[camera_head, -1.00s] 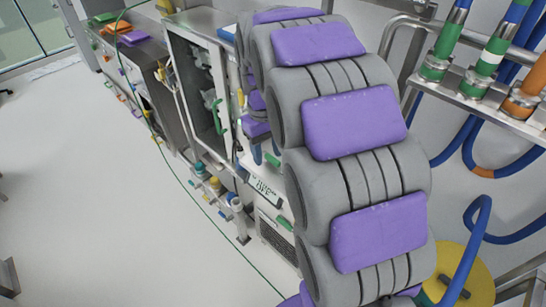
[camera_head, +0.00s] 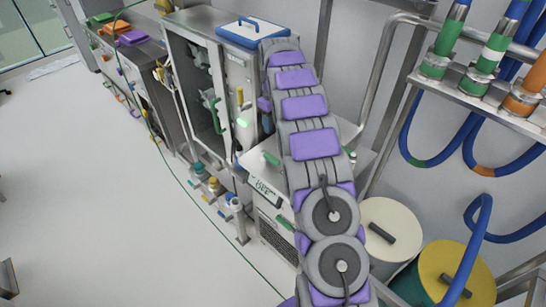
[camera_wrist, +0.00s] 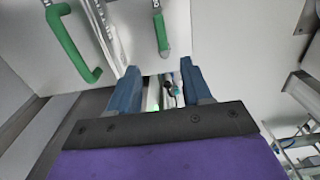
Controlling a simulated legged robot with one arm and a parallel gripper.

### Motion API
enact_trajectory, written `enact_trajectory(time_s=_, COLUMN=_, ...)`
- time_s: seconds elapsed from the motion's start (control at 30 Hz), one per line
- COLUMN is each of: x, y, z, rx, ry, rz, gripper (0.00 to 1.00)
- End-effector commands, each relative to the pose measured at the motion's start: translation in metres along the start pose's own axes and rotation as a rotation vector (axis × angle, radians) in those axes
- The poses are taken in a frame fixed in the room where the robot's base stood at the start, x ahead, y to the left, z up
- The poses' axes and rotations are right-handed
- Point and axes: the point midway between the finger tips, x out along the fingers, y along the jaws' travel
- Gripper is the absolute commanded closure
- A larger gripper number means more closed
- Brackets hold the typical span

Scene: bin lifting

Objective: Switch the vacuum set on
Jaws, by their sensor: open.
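In the wrist view my gripper (camera_wrist: 160,76) is open, with its two blue fingers apart. A green glow (camera_wrist: 154,100) and small dark and teal parts (camera_wrist: 174,88) show in the gap between the fingers; nothing is clearly gripped. In the head view a lit green spot (camera_head: 243,122) shows on the front of the steel cabinet (camera_head: 238,75), close to the far end of my arm. My arm hides most of the gripper there. I cannot tell which unit is the vacuum set or make out its switch.
A green handle (camera_wrist: 72,45) and a second green handle (camera_wrist: 160,32) are ahead of the fingers. Hoses and pipes (camera_head: 470,60) and drums (camera_head: 390,232) stand right. The pale floor (camera_head: 80,200) at left is mostly open.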

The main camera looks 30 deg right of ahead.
Motion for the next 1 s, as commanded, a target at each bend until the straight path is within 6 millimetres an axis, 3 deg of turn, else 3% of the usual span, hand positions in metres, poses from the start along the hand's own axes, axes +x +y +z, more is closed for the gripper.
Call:
enact_trajectory(time_s=0.17, x=0.017, y=0.001, z=-0.001, rx=-0.002, ry=0.001, rz=0.001, gripper=0.51)
enact_trajectory(time_s=0.8, x=0.142, y=0.001, z=0.0, rx=-0.001, ry=-0.001, rz=-0.002, gripper=0.51)
enact_trajectory(time_s=1.0, x=0.165, y=0.001, z=0.0, rx=0.0, ry=0.0, rz=-0.001, gripper=0.51)
